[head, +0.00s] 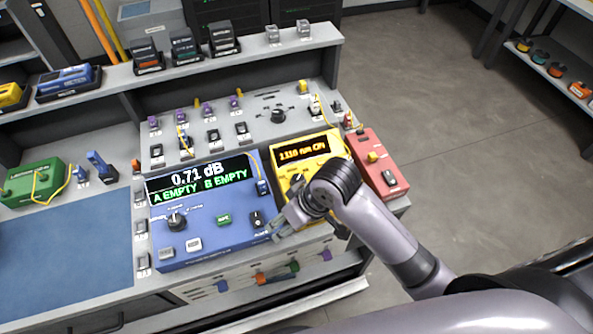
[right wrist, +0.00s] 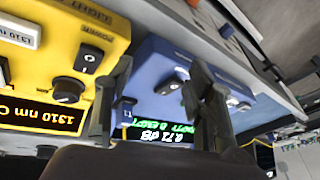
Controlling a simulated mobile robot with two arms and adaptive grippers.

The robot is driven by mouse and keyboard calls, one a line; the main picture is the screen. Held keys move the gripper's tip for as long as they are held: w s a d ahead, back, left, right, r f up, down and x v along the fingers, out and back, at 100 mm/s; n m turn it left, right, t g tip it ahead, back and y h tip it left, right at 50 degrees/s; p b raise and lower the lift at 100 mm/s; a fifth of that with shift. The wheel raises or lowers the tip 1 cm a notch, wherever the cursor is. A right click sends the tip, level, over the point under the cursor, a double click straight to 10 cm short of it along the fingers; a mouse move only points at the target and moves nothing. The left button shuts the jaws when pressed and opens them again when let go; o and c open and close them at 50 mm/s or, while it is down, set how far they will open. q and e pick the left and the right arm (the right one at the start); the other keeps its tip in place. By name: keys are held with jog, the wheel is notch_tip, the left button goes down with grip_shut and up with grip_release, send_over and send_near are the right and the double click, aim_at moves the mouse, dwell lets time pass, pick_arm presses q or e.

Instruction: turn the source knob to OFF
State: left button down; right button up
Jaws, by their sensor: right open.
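The yellow light source (head: 285,155) stands right of the blue meter (head: 205,215). Its lit orange display reads 1310 nm and more letters, partly unclear. In the right wrist view the yellow source (right wrist: 40,75) is upside down at the left, with a round black knob (right wrist: 68,90) and a black switch (right wrist: 88,58) marked O. My right gripper (head: 278,228) is open and empty, low over the front edge between the blue and yellow boxes. In the wrist view its fingers (right wrist: 162,72) frame the blue meter, with the knob outside them to the left. My left gripper is out of view.
The blue meter shows 0.71 dB, A EMPTY and B EMPTY, and carries black knobs. A red box (head: 375,160) stands right of the yellow source, close to my right arm. A grey panel (head: 215,125) with plugs and a knob lies behind. A blue mat (head: 65,255) is bare at the left.

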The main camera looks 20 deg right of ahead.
jog(key=shift+n+g, duration=0.3)
jog(key=shift+n, duration=0.1)
jog(key=w+r, duration=0.1)
jog(key=w+a+r, duration=0.1)
jog(key=w, duration=0.1)
jog(key=shift+r, duration=0.25)
jog(key=w+r+g+h, duration=0.1)
jog(key=w+r, duration=0.2)
jog(key=w, duration=0.1)
jog(key=m+g+h, duration=0.1)
jog(key=m+h, duration=0.1)
send_near(298, 178)
jog(key=f, duration=0.3)
jog(key=f+p, duration=0.1)
jog(key=f, duration=0.1)
jog(key=f+p, duration=0.1)
jog(key=f, duration=0.2)
jog(key=shift+w+a+f, duration=0.15)
jog(key=shift+a+f, duration=0.15)
jog(key=shift+f, duration=0.1)
jog(key=shift+c, duration=0.3)
jog(key=c, duration=1.1)
